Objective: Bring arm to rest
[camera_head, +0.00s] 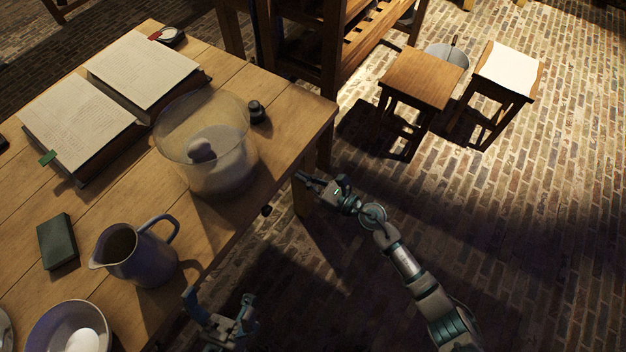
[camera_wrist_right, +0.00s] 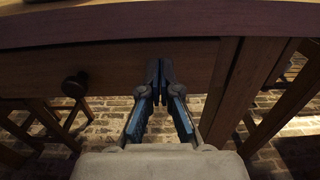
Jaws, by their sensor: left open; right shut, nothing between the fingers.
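My right gripper (camera_head: 304,179) is at the end of the arm at the right, beside the table's near right corner and off the tabletop. In the right wrist view its blue fingers (camera_wrist_right: 160,84) are together with nothing between them, in front of and below the table edge. My left gripper (camera_head: 219,308) is at the bottom of the head view, beside the table's front edge. Its fingers are apart and empty. A glass jar (camera_head: 207,180) stands on the table with a dark object (camera_head: 202,151) showing inside it; whether that is a battery, I cannot tell.
The wooden table (camera_head: 285,120) holds an open book (camera_head: 145,68), a pitcher (camera_head: 140,262), a dark green box (camera_head: 57,242), a bowl (camera_head: 45,332) and a small black bottle (camera_head: 257,112). A drawer knob (camera_wrist_right: 75,85) sticks out below its edge. Two stools (camera_head: 424,77) stand farther back. Brick floor at right is clear.

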